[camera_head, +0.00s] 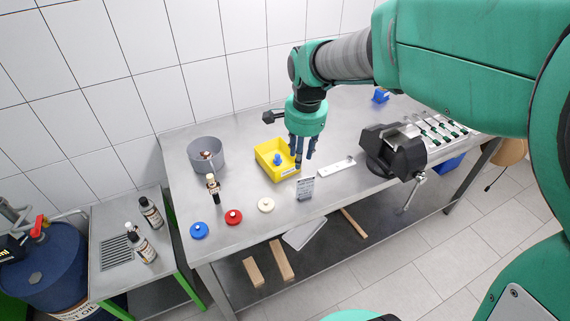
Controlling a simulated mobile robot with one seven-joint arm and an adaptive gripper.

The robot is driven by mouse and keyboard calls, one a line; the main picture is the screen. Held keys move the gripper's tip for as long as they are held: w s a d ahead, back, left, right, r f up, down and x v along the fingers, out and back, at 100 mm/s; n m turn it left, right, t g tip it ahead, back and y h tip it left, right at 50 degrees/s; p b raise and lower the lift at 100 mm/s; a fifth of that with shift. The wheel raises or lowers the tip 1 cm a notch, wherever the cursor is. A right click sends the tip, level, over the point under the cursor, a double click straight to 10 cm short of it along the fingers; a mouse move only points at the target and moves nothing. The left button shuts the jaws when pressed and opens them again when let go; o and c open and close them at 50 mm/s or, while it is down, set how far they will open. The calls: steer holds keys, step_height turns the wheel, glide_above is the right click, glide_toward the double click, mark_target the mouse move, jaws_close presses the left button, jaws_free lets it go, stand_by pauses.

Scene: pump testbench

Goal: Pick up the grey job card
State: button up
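The grey job card (305,188) stands near the front edge of the metal table, with small dark print on its face. My gripper (303,160) points down above the table, behind the card and by the right side of the yellow bin. Its dark blue fingers are spread with a gap between them, and nothing shows in them. The fingertips look apart from the card.
The yellow bin (266,168) holds a blue part (277,159). A white strip (337,167) and a black vise (394,152) are to the right. A white disc (266,205), red disc (234,217), blue disc (199,230), bottle (213,190) and grey bowl (207,157) are left.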

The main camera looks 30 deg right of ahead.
steer(key=w+d+f+m, duration=0.1)
steer(key=d+f+m, duration=0.1)
steer(key=f, duration=0.1)
steer(key=w+d+f+m+g, duration=0.1)
steer(key=w+d+f+m, duration=0.1)
steer(key=f, duration=0.2)
steer(key=w+d+f+m, duration=0.1)
steer(key=w+d+f, duration=0.1)
steer(key=f, duration=0.1)
steer(key=shift+w+f+m+g, duration=0.2)
steer(key=shift+f+m+g, duration=0.1)
steer(key=shift+f+m, duration=0.1)
steer(key=b, duration=0.2)
glide_above(305, 195)
steer(key=shift+f, duration=4.25)
steer(key=shift+f+b, duration=0.8)
steer(key=shift+f, duration=1.8)
steer(key=shift+c, duration=0.2)
jaws_close()
